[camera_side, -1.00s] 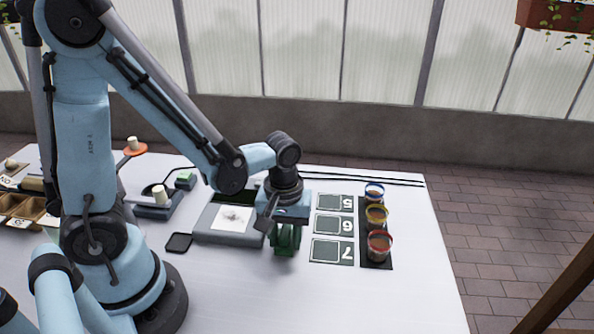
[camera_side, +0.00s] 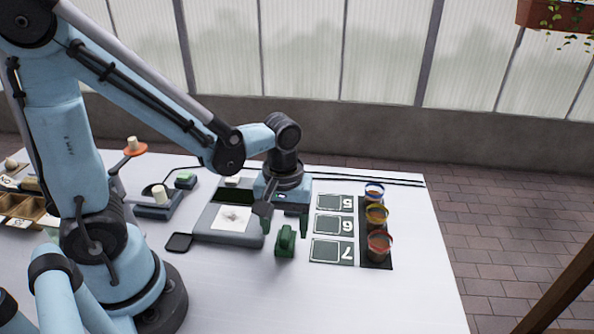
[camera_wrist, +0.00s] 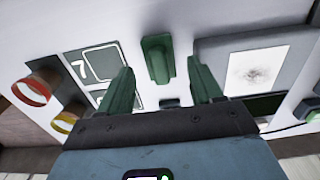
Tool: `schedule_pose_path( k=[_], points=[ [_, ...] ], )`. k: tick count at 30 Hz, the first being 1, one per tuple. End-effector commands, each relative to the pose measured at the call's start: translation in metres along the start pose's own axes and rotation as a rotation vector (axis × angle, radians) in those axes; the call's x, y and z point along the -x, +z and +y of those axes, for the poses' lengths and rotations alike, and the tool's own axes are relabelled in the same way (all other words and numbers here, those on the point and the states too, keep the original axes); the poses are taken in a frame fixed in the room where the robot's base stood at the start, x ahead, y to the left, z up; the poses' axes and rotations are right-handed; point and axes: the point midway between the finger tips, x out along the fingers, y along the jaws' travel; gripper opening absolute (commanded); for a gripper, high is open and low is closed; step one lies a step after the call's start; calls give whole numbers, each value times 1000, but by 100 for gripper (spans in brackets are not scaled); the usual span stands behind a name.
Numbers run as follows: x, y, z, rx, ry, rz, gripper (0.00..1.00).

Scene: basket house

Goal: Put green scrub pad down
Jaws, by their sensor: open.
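The green scrub pad (camera_side: 286,242), a dark green block with a raised grip, stands on the white table between the grey device and the number cards. It also shows in the wrist view (camera_wrist: 158,60), ahead of my fingers. My gripper (camera_side: 285,221) is open, with its two green fingers spread. In the wrist view my gripper (camera_wrist: 164,82) has a finger on each side of the pad's line, with nothing between the tips. In the side view the gripper is behind the pad and apart from it.
A grey device (camera_side: 207,237) with a smudged white panel (camera_side: 231,218) is left of the pad. Number cards (camera_side: 332,251) and several coloured-rim jars (camera_side: 379,245) are to the right. A small black square (camera_side: 179,243) lies at left. The table's front is clear.

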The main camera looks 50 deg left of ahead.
Motion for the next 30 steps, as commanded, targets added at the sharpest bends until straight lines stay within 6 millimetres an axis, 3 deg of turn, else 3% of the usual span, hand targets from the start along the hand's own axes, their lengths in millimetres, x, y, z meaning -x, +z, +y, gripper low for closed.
schedule_pose_path(
  k=[18,26,30],
  points=[
    [76,0,0,0,0,0,65],
    [87,-1,-1,-26,16,14,65],
    [90,-5,-6,-177,100,104,65]
  ],
)
